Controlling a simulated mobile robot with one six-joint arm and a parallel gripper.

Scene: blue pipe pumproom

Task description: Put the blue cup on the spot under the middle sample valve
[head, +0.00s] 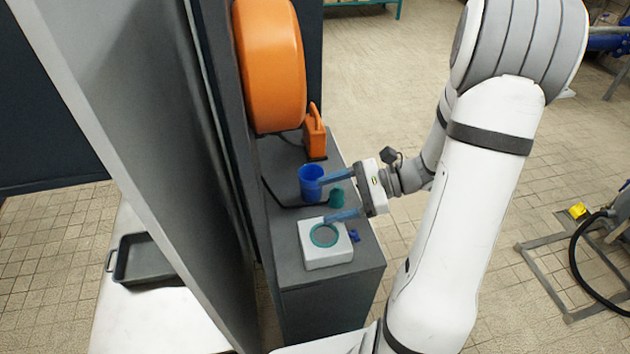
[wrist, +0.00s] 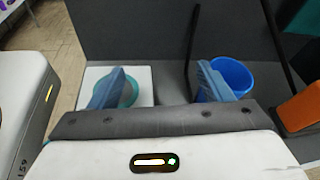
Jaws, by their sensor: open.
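The blue cup (head: 311,182) stands upright on a dark grey cabinet top; it also shows at the right in the wrist view (wrist: 236,74). My gripper (head: 324,199) is open and empty, with its two blue fingers spread. One fingertip overlaps the cup's side in the head view and covers part of it in the wrist view (wrist: 160,70); I cannot tell whether they touch. The other finger is over the edge of a white block with a teal ring (head: 306,250). The cup is not between the fingers. I cannot make out the sample valves or the spot.
A small teal object (head: 336,196) is near the fingers. An orange drum (head: 270,65) and an orange object (head: 314,134) are behind the cup. A grey panel (head: 150,130) rises at left. A dark tray (head: 143,262) lies on a white surface beyond it.

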